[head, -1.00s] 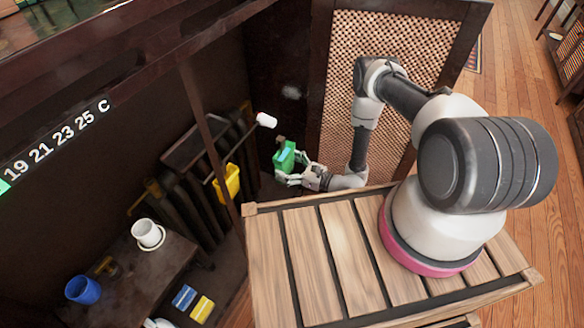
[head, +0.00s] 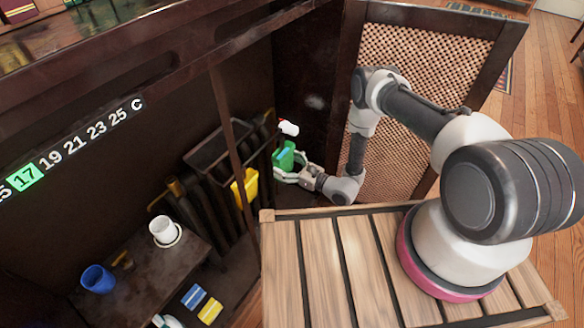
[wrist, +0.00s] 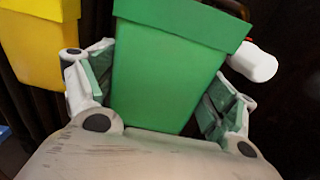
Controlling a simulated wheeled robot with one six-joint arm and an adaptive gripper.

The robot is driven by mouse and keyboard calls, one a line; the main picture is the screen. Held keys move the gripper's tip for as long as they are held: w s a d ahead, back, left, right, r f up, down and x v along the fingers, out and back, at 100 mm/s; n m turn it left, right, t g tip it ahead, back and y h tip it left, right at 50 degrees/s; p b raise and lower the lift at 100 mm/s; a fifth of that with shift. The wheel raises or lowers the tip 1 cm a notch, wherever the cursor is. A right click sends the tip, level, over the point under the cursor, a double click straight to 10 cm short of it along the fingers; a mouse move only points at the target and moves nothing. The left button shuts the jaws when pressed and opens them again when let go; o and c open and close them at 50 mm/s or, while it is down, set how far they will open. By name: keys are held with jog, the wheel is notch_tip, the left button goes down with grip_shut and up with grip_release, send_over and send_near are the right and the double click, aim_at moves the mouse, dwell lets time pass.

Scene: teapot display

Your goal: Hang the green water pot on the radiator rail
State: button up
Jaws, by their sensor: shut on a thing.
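The green water pot (head: 284,156) is in my gripper (head: 289,170), at the right end of the dark radiator (head: 214,198) in the head view. In the wrist view the green pot (wrist: 165,75) is roughly upright, slightly tilted, with the gripper's fingers (wrist: 160,92) on both of its sides. A dark rail frame (head: 203,160) shows along the radiator's top. A yellow pot (head: 246,187) hangs at the radiator's front, left of the green one. Whether the green pot touches the rail is hidden.
A white radiator knob (head: 288,128) is close behind the green pot; the wrist view shows it (wrist: 253,62) at the pot's right. A dark post (head: 228,130) stands in front of the radiator. A low table with a white cup (head: 164,231) and blue cup (head: 98,279) is left.

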jog(key=shift+w+a+f, duration=0.3)
jog(key=shift+w+a, duration=0.15)
jog(key=shift+a, duration=0.15)
jog(key=shift+w+a+f, duration=0.25)
jog(key=shift+w+a, duration=0.25)
jog(key=shift+a, duration=0.1)
jog(key=shift+w+a+f, duration=0.3)
jog(key=shift+w+a, duration=0.15)
jog(key=shift+a, duration=0.15)
jog(key=o, duration=0.7)
jog(key=shift+o, duration=0.2)
jog(key=v, duration=1.2)
